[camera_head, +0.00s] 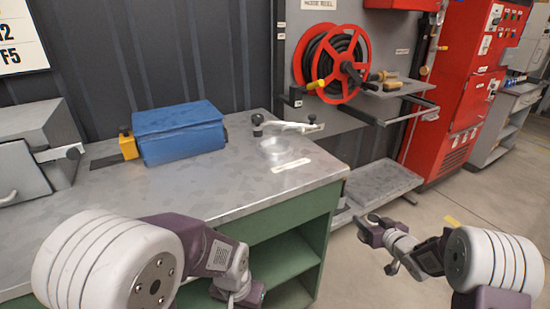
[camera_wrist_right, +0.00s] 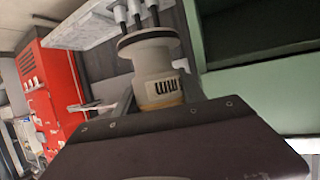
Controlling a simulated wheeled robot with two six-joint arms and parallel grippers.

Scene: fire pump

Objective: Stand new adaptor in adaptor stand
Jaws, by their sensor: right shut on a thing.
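The new adaptor (camera_wrist_right: 152,62) is a pale grey, round piece with a dark rim and a yellowish band, seen large in the right wrist view. My right gripper (camera_wrist_right: 158,95) is shut on it. In the head view the right gripper (camera_head: 372,230) is right of the bench, over the floor; the adaptor cannot be made out there. A round, pale metallic piece, seemingly the adaptor stand (camera_head: 283,152), sits on the bench top near its right end, behind a small label. My left gripper (camera_head: 250,294) is low before the bench, its fingers not clear.
The grey-topped green bench (camera_head: 190,192) carries a blue case (camera_head: 178,132), a yellow block (camera_head: 128,146) and a pale wrench-like tool (camera_head: 288,126) behind the round piece. A red hose reel (camera_head: 335,65) and a low shelf (camera_head: 375,185) stand beyond. The bench top's front middle is clear.

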